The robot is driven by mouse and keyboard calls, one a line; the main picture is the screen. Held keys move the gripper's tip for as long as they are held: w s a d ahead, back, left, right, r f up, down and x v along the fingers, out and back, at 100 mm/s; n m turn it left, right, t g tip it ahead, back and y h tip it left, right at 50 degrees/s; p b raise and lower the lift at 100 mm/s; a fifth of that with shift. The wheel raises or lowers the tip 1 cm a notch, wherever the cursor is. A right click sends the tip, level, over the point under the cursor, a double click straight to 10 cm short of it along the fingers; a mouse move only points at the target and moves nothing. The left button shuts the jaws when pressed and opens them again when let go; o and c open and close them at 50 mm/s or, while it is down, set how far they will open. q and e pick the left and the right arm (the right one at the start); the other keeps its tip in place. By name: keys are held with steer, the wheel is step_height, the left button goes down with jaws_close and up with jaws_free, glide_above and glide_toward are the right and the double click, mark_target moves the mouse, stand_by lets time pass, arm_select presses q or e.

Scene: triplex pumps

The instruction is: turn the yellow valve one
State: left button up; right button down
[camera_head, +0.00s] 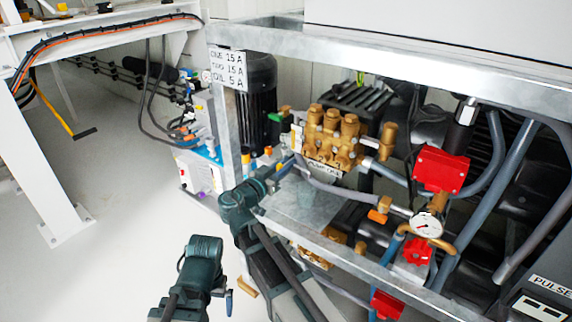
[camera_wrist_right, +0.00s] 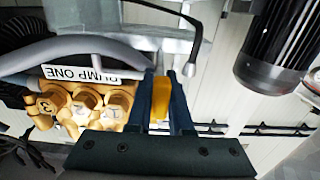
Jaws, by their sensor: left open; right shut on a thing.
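The yellow valve handle (camera_wrist_right: 161,98) stands between the two dark blue fingers of my right gripper (camera_wrist_right: 162,100) in the right wrist view. The gripper is shut on it. In the head view my right gripper (camera_head: 284,169) reaches to the left side of the brass pump (camera_head: 334,138) labelled PUMP ONE; the valve is hard to make out there. The pump's brass caps show beside the fingers in the wrist view (camera_wrist_right: 85,108). My left gripper (camera_head: 227,298) is low in the head view, open and away from the pump, with only part of its fingers showing.
A red box (camera_head: 440,170), a pressure gauge (camera_head: 426,225) and a red knob (camera_head: 417,251) are at the right. Grey hoses run near the pump. The floor at left is clear.

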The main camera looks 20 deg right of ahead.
steer(key=shift+n, duration=0.3)
steer(key=shift+w+n, duration=0.1)
steer(key=shift+n, duration=3.5)
steer(key=shift+a, duration=0.1)
steer(key=c, duration=1.1)
jaws_free()
